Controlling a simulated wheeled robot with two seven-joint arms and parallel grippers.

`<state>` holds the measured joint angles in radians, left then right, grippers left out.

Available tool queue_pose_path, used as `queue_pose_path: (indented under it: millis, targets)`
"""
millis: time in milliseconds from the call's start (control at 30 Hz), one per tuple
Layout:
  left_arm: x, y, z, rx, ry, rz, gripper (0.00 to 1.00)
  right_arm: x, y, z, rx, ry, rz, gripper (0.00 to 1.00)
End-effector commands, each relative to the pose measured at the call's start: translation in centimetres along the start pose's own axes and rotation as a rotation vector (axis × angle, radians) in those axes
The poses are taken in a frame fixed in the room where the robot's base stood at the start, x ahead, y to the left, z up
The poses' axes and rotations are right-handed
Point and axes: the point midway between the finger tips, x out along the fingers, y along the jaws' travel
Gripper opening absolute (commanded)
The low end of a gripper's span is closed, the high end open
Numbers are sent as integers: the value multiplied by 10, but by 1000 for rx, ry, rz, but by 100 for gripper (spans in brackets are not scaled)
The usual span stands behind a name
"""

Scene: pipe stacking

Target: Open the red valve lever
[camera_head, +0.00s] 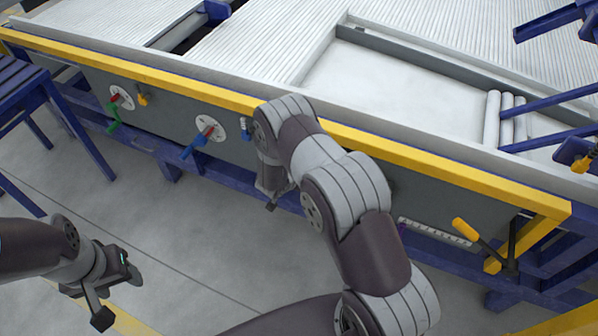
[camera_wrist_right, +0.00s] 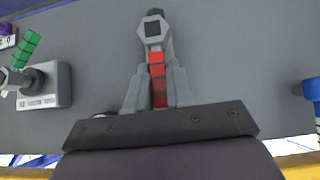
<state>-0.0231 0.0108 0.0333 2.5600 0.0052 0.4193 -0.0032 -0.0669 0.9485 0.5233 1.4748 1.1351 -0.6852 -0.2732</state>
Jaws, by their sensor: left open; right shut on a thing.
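The red valve lever (camera_wrist_right: 156,72) shows in the right wrist view as a short red handle running down from a grey pivot with a dark square centre (camera_wrist_right: 152,29). My right gripper (camera_wrist_right: 158,80) is shut on this lever, with one grey finger on each side. In the head view my right arm hides the lever, and the right gripper (camera_head: 271,190) shows only in part against the grey panel. My left gripper (camera_head: 117,297) is open and empty over the floor at the lower left, well away from the panel.
A green lever (camera_wrist_right: 25,48) on a grey mount sits left of the red one in the wrist view, with a blue part (camera_wrist_right: 312,90) at the right. Green (camera_head: 114,127) and blue (camera_head: 193,147) handled valves line the panel. A yellow-handled lever (camera_head: 466,229) stands at right.

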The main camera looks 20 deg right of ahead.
Motion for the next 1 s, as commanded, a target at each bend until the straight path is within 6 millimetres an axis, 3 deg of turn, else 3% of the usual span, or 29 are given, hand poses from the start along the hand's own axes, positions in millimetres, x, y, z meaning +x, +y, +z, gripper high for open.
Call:
queue_pose_path:
  millis: [233,267,300,667,1000]
  targets:
    - [0,0,0,0,0,0,55,0,-1,-1,-3,3,-2,0]
    - [0,0,0,0,0,0,55,0,-1,-1,-3,3,-2,27]
    - [0,0,0,0,0,0,55,0,-1,-1,-3,3,-2,40]
    - [-2,0,0,0,0,0,55,-8,-1,-2,-2,2,-3,42]
    - [-18,0,-2,0,0,0,55,-94,-2,-3,-3,3,-5,42]
